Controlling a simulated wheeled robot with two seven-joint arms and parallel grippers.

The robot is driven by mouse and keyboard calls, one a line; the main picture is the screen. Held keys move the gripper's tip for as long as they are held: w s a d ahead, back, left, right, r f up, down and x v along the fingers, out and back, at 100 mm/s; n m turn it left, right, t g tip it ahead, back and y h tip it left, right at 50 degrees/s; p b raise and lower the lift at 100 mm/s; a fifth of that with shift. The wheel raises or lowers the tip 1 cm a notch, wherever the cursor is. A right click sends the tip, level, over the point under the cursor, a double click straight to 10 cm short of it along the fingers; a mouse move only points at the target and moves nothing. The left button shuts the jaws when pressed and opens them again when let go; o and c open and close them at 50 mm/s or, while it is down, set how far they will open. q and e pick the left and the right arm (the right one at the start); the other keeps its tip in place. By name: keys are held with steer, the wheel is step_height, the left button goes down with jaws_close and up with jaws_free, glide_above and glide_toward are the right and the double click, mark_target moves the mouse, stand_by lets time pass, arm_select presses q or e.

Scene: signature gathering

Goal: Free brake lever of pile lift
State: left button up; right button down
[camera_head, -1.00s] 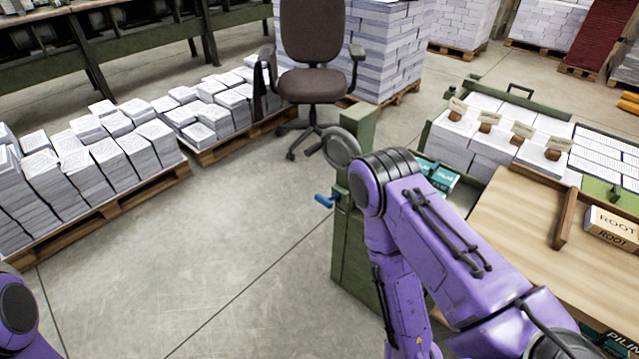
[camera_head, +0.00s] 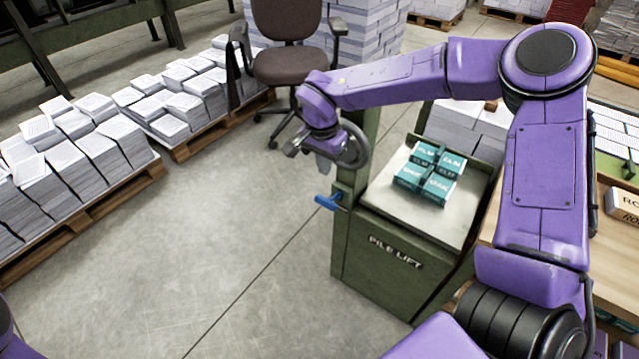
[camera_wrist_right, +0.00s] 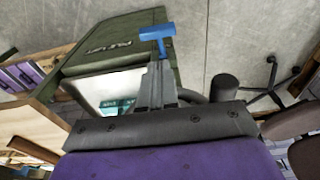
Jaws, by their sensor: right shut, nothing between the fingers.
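The pile lift (camera_head: 393,262) is a green cabinet with a "PILE LIFT" label, right of centre in the head view. Its blue brake lever (camera_head: 328,202) sticks out from the green post toward the left. In the right wrist view the lever shows as a blue T-shaped handle (camera_wrist_right: 157,36) just beyond the fingertips. My right gripper (camera_head: 323,167) points down above the lever; its grey fingers (camera_wrist_right: 158,72) are shut and empty. In the wrist view I cannot tell whether they touch the lever. My left gripper is out of view.
A grey handwheel (camera_head: 354,146) is on the post right beside my right gripper. Teal packs (camera_head: 429,172) lie on the lift's pale top. A brown chair (camera_head: 290,62) stands behind, and paper stacks on pallets (camera_head: 90,210) are to the left. The floor left of the lift is clear.

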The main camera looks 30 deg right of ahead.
mark_target(326, 199)
steer(key=shift+s, duration=0.1)
steer(key=f, duration=0.6)
steer(key=d+f+b, duration=0.1)
steer(key=f, duration=0.3)
steer(key=shift+w, duration=0.2)
steer(key=shift+a+f, duration=0.1)
steer(key=shift+a, duration=0.1)
